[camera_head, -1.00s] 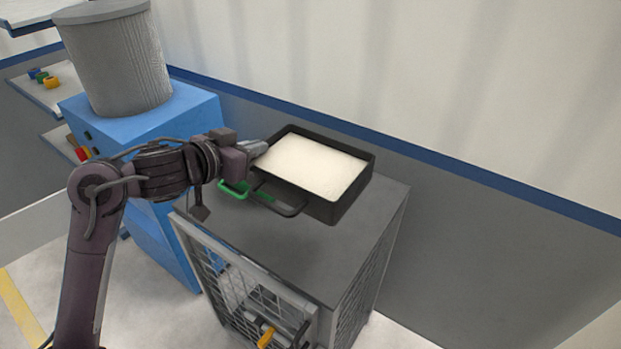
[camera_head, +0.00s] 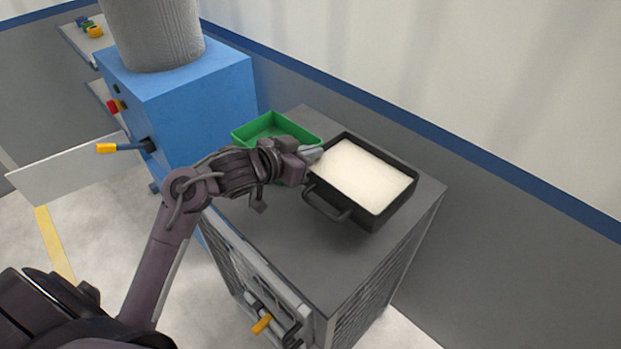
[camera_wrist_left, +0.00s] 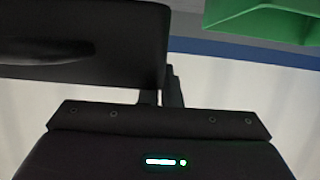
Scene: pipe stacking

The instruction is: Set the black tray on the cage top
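The black tray (camera_head: 407,197), filled with white material and fitted with a dark handle, is over the right part of the grey cage top (camera_head: 290,240). Whether its base touches the top is hard to tell. My left gripper (camera_head: 313,154) is at the tray's left rim, its fingers close together on the wall. In the left wrist view the fingers (camera_wrist_left: 163,88) meet the end of the dark tray wall (camera_wrist_left: 100,75); the fingertips are partly hidden. My right gripper is not in view.
A green tray (camera_head: 244,137) sits at the back left of the cage top, behind my gripper. A blue machine (camera_head: 200,95) with a grey cylinder (camera_head: 155,35) stands to the left. A wall (camera_head: 480,190) runs close behind. The front left of the top is bare.

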